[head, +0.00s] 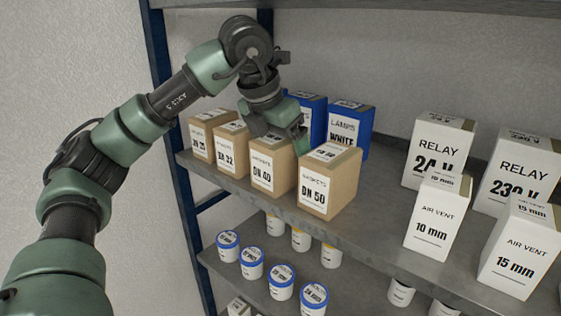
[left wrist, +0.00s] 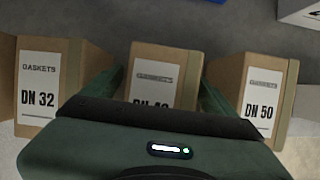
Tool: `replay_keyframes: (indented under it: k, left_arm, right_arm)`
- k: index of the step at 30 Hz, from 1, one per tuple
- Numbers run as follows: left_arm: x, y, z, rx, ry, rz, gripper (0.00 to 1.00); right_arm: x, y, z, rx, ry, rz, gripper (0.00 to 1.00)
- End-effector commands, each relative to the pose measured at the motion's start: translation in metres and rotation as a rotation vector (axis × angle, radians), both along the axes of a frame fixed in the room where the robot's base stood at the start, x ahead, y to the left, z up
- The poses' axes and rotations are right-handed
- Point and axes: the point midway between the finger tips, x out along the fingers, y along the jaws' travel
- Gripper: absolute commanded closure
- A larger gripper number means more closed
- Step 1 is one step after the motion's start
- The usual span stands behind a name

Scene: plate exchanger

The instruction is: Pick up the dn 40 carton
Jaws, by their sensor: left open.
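The DN 40 gaskets carton (head: 262,176) is a brown box with a white label. It stands upright on the upper grey shelf between the DN 32 carton (head: 232,158) and the DN 50 carton (head: 326,187). My left gripper (head: 275,130) is over the DN 40 carton, pointing down. In the left wrist view the DN 40 carton (left wrist: 160,72) shows between the two open fingers, its lower label hidden by the gripper body. The fingers lie along the gaps to the DN 32 and DN 50 cartons. Whether they touch the carton cannot be told. My right gripper is not in view.
A DN 25 carton (head: 200,140) stands at the row's left end. Blue lamp boxes (head: 348,122) stand behind. White relay boxes (head: 437,150) and air vent boxes (head: 437,217) stand to the right. Bare shelf (head: 385,205) lies right of DN 50.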

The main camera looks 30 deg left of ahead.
Motion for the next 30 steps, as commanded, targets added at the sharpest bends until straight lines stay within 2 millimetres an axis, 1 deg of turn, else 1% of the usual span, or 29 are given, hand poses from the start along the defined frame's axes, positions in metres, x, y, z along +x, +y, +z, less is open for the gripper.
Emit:
replay_keyframes:
  k: [12, 14, 15, 17, 18, 19, 20, 26, 30]
  left_arm:
    - [-0.0001, -0.0002, -0.0022, 0.0, 0.0, 0.0, 0.13]
    - [-0.0001, -0.0002, -0.0022, 0.0, 0.0, -0.001, 0.29]
    - [0.0, -0.0002, -0.0022, 0.0, 0.0, 0.0, 0.41]
    - [-0.0001, -0.0001, -0.0022, 0.0, 0.0, 0.0, 0.57]
    - [0.0, -0.0001, -0.0022, 0.0, 0.0, 0.0, 0.68]
    - [0.0, -0.0001, -0.0022, 0.0, 0.0, 0.0, 0.77]
    - [0.0, -0.0001, -0.0021, 0.0, 0.0, 0.0, 0.83]
    - [0.0, -0.0001, -0.0015, 0.0, -0.001, 0.0, 0.83]
    - [0.0, 0.0001, 0.0035, 0.0, -0.002, 0.0, 0.83]
  right_arm:
    - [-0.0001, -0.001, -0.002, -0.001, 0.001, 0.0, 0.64]
    - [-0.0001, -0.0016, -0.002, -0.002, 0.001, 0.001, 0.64]
    - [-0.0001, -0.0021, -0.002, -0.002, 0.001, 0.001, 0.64]
    - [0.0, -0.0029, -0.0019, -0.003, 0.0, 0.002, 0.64]
    - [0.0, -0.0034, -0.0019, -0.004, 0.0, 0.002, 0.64]
    - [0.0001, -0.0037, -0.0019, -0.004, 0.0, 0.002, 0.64]
    - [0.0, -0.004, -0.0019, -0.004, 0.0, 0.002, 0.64]
    - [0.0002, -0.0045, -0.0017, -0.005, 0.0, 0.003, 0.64]
    - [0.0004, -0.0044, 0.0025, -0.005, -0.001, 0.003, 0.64]
